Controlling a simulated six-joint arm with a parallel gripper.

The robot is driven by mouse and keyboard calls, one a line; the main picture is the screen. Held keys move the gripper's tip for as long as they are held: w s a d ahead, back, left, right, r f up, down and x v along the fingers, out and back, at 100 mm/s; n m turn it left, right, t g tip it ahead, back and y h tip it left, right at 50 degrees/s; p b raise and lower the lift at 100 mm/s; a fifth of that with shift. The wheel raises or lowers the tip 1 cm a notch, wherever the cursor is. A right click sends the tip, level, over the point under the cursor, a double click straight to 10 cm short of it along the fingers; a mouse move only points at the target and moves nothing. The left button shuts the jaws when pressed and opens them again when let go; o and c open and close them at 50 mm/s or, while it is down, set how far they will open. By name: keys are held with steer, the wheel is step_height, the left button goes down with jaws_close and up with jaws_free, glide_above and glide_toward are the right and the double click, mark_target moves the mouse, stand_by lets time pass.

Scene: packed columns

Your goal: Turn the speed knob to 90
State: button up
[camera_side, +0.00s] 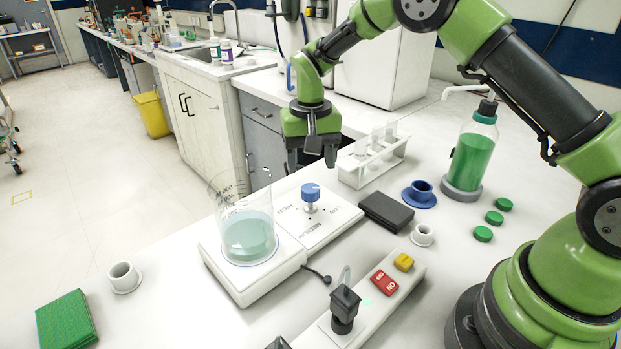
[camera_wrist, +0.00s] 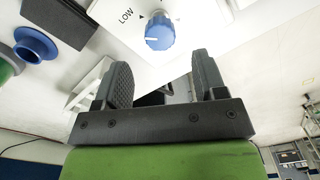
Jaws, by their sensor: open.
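The blue speed knob (camera_side: 310,192) stands on a white panel (camera_side: 335,215) marked LOW, MEDIUM and HIGH. A white pointer line on its top shows in the wrist view, where the knob (camera_wrist: 159,36) sits just beyond my fingers. There the line points roughly left, a little below the word LOW. I cannot read a number 90. My gripper (camera_side: 312,158) is open and empty, pointing down, above and behind the knob in the side view. In the wrist view the gap between my fingertips (camera_wrist: 162,72) is clear of the knob; nothing touches it.
A beaker (camera_side: 247,232) of teal liquid stands on the white plate left of the knob. A tube rack (camera_side: 372,165), a dark block (camera_side: 386,212), a blue ring holder (camera_side: 420,194) and a green-filled bottle (camera_side: 472,155) stand to the right. A power strip (camera_side: 375,300) lies in front.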

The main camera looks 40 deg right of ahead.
steer(key=shift+r, duration=1.9)
step_height(320, 180, up, 7)
steer(key=t, duration=0.1)
glide_above(311, 188)
steer(key=s, duration=0.3)
steer(key=s+r+n+t+y, duration=0.1)
steer(key=s+r+t, duration=0.1)
steer(key=s+r, duration=0.5)
steer(key=s+a+r+n+t+y, duration=0.1)
steer(key=s+t, duration=0.3)
steer(key=s, duration=1.1)
steer(key=shift+s+a+r, duration=0.2)
steer(key=shift+a+r, duration=0.05)
steer(key=shift+a, duration=0.1)
